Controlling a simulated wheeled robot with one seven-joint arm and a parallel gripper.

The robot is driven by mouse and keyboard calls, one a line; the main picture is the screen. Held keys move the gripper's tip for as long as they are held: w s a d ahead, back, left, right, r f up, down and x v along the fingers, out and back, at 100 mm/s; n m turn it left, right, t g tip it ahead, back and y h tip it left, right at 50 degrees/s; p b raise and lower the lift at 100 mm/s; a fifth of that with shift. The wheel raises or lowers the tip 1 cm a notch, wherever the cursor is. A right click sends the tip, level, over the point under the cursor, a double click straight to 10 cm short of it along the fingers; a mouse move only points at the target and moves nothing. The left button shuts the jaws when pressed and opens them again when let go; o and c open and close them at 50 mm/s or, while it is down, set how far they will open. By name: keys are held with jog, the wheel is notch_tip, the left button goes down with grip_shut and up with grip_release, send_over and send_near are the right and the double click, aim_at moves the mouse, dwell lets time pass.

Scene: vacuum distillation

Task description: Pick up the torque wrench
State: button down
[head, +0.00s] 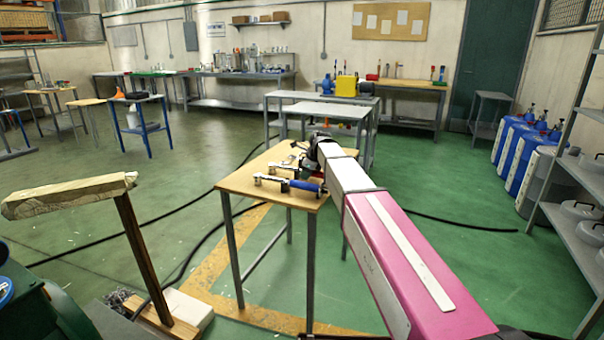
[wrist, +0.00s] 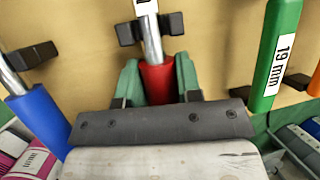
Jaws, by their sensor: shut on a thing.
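In the wrist view, my gripper (wrist: 158,82) has its two green fingers on either side of a red handle. The red-handled tool (wrist: 152,38) has a metal shaft with a white label and lies in a black holder. A blue-handled tool (wrist: 38,118) lies to its left and a green-handled tool marked 19 mm (wrist: 277,55) to its right. In the head view, the blue-handled tool (head: 305,186) lies at the near edge of a small wooden table (head: 240,182). My arm hides part of the table and the gripped tool. I cannot read which tool is the torque wrench.
Black holders (wrist: 33,53) stand on the tabletop around the tools. A wooden post with a beam (head: 70,194) stands at the near left. Grey tables (head: 325,108) stand behind the small table. Blue drums (head: 520,150) and a shelf rack (head: 575,230) are at the right.

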jog(key=shift+r, duration=0.1)
jog(key=shift+r, duration=0.85)
jog(key=r, duration=0.2)
jog(key=shift+s+a+r, duration=0.15)
jog(key=shift+s+r, duration=0.2)
jog(key=s+a+r, duration=0.5)
jog(key=s+r, duration=0.1)
jog(key=s, duration=0.3)
jog(key=shift+s+r, duration=0.25)
jog(key=shift+s, duration=0.05)
jog(key=shift+a, duration=0.1)
jog(key=c, duration=1.6)
grip_release()
grip_shut()
